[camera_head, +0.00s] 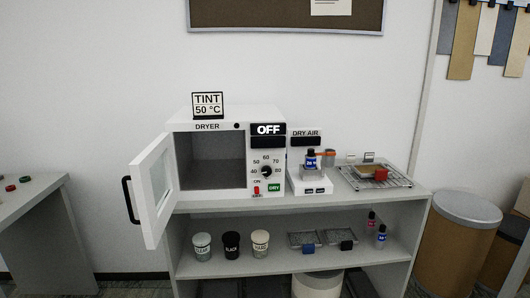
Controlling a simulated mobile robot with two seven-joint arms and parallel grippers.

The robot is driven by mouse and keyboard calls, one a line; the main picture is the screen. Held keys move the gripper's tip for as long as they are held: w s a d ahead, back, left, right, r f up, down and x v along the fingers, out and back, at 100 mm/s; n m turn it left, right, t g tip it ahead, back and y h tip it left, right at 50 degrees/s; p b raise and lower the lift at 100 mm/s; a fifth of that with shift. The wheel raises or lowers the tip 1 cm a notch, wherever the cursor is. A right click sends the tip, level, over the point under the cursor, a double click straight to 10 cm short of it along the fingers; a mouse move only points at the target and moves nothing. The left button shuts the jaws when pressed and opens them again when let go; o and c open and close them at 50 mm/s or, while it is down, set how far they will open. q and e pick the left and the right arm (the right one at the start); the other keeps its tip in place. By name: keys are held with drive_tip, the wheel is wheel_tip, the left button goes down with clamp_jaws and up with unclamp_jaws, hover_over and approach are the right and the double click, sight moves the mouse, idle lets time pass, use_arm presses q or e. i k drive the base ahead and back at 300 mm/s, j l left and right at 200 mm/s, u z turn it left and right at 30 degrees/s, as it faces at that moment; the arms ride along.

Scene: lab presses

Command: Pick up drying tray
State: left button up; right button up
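A wire rack tray (400,182) lies on the right end of the shelf unit's top. I cannot tell which of these is the drying tray. The white dryer (212,120) stands on the top left with its door (153,190) swung open to the left. Its chamber looks empty and its display reads OFF. Neither of my grippers is in view.
A white dry air stand (310,184) with a blue-labelled bottle sits between dryer and rack. Three cups (231,245) and two small bottles (381,236) stand on the middle shelf. A tan bin (463,240) is at the right, a grey table (30,205) at the left.

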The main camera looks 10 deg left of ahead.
sight(379, 171)
drive_tip(key=i+l, duration=0.85)
